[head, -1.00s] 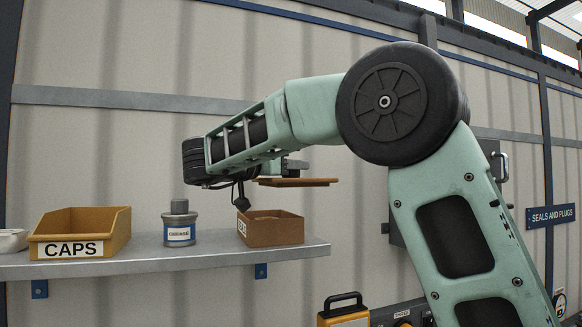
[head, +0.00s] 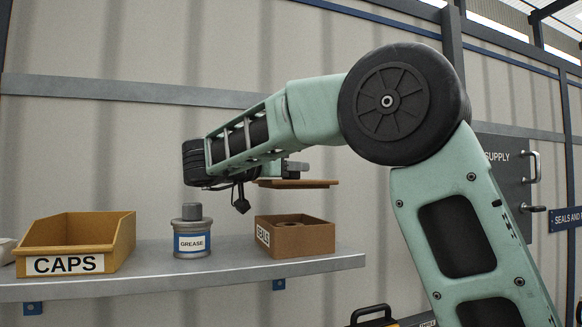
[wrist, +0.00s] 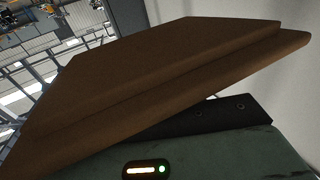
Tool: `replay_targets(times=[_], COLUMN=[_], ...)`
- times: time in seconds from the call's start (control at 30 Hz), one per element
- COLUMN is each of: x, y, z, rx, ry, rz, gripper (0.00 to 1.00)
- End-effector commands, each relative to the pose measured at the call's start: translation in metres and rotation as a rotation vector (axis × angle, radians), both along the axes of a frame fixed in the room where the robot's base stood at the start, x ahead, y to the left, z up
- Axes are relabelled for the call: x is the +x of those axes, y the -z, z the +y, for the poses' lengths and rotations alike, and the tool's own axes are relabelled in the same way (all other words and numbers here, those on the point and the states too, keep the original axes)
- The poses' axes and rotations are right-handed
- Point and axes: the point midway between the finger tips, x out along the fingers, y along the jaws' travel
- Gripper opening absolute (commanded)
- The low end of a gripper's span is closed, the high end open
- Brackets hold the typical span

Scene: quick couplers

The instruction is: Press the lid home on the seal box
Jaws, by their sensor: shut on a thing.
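The seal box (head: 300,241) is an open brown box with a seals label on its left side, standing near the right end of the shelf. Round ring-like things show inside it. The lid (head: 297,184) is a flat brown board, held roughly level above the box and apart from it. My gripper (head: 290,170) is shut on the lid; its fingertips are mostly hidden behind my arm in the head view. In the wrist view the lid (wrist: 170,70) fills much of the picture, its stepped edge showing, and the fingers are not clear there.
The grey shelf (head: 180,282) also holds a yellow CAPS bin (head: 75,243) at the left and a grey GREASE tin (head: 191,232) beside the box. A pale wall stands behind. A dark supply cabinet (head: 508,170) is at the right.

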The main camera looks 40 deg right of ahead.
Motion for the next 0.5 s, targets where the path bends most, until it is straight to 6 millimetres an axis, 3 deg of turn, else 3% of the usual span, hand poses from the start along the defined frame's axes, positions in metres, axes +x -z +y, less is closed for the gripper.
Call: replay_targets(times=[0.5], x=[0.0], y=[0.046], z=[0.0], rx=[-0.001], ry=[0.001], rz=[0.001], gripper=[0.21])
